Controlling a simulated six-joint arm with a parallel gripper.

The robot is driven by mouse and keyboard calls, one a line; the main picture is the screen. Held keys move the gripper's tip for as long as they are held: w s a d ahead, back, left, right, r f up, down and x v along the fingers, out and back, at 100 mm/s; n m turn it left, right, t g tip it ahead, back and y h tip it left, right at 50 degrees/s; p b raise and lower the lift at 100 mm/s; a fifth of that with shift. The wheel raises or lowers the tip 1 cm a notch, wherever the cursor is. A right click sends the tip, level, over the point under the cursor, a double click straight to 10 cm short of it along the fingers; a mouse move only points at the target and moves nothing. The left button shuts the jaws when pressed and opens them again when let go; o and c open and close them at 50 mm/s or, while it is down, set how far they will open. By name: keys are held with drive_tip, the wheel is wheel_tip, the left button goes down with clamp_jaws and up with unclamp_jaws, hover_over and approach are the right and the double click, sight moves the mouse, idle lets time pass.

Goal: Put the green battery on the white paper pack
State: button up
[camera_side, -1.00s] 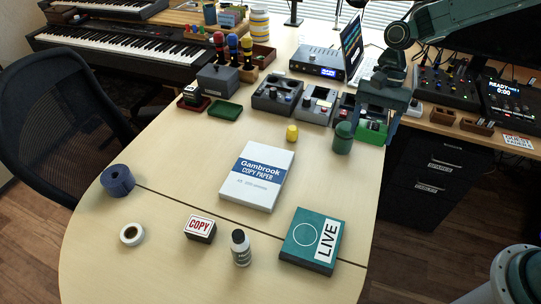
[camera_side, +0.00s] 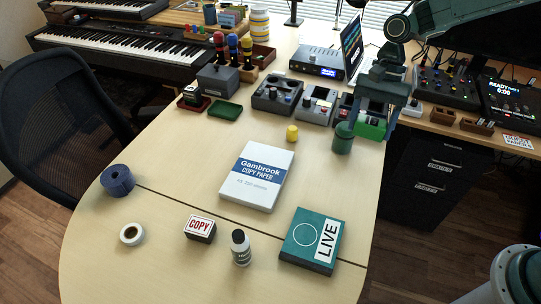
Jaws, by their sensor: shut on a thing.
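The green battery (camera_side: 372,130) is a bright green block at the right rear of the desk. My gripper (camera_side: 374,124) is above the desk there, with its fingers on either side of the battery and shut on it. The fingers and the dark device behind hide part of the battery. The white paper pack (camera_side: 252,189), with a blue band reading "Gambrook COPY PAPER", lies flat in the middle of the desk, to the left and nearer the camera. Its top is bare.
A dark green cylinder (camera_side: 343,138) and a small yellow object (camera_side: 292,133) stand between my gripper and the pack. Control boxes (camera_side: 318,105) line the back.

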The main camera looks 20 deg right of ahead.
drive_tip(key=w+a+r+m+t, duration=0.1)
drive_tip(key=w+a+m, duration=0.3)
drive_tip(key=w+a, duration=0.4)
drive_tip(key=r+m+t+y, duration=0.1)
drive_tip(key=r+m+t, duration=0.1)
drive_tip(key=m, duration=0.2)
hover_over(263, 176)
drive_tip(key=d, duration=0.2)
wheel_tip(263, 176, down, 16)
drive_tip(key=shift+a+r, duration=0.1)
drive_tip(key=shift+a, duration=0.05)
drive_tip(key=shift+f, duration=2.1)
drive_tip(key=shift+f, duration=0.15)
drive_tip(key=o, duration=1.1)
